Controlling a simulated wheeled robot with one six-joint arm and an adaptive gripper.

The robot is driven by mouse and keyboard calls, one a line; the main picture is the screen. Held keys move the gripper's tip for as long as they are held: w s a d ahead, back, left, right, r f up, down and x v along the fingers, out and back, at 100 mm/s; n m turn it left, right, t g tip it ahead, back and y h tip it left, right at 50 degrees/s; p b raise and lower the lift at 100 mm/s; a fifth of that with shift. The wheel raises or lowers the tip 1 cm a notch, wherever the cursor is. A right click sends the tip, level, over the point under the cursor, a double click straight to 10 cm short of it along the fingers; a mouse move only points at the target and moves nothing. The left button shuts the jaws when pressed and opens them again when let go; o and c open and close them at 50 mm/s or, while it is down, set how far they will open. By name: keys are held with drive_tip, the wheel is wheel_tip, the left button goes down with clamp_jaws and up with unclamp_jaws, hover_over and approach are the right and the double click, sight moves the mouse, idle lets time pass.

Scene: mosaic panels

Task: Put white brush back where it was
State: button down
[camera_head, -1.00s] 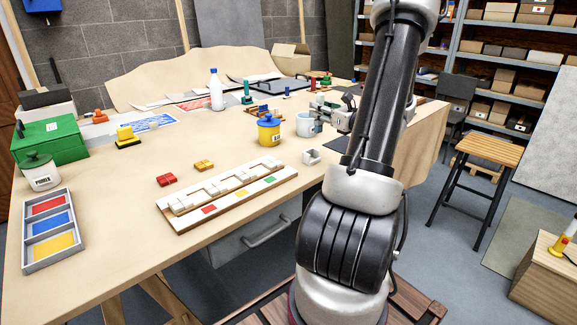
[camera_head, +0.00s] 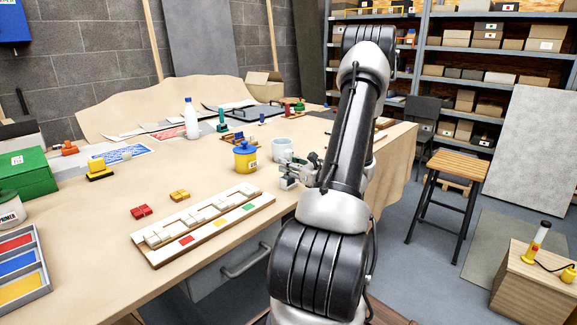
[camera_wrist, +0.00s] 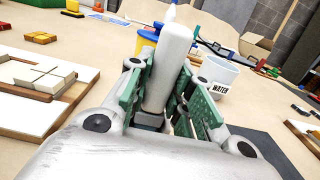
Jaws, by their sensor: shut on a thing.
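In the wrist view a white, block-like upright thing, likely the white brush (camera_wrist: 170,65), stands between the green-padded fingers of my gripper (camera_wrist: 170,105). The fingers are shut on it. Its lower end is hidden by the gripper, and its bristles cannot be made out. I cannot tell whether the brush touches the bench or the holder.
A white WATER mug (camera_wrist: 217,75) and a blue-lidded yellow pot (camera_head: 245,158) stand close beyond my gripper. A mosaic board (camera_head: 200,224) lies to the left. A white bottle (camera_head: 191,120) stands farther back. The bench middle is fairly clear.

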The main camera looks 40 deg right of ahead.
drive_tip(key=shift+f, duration=0.15)
drive_tip(key=c, duration=1.3)
unclamp_jaws()
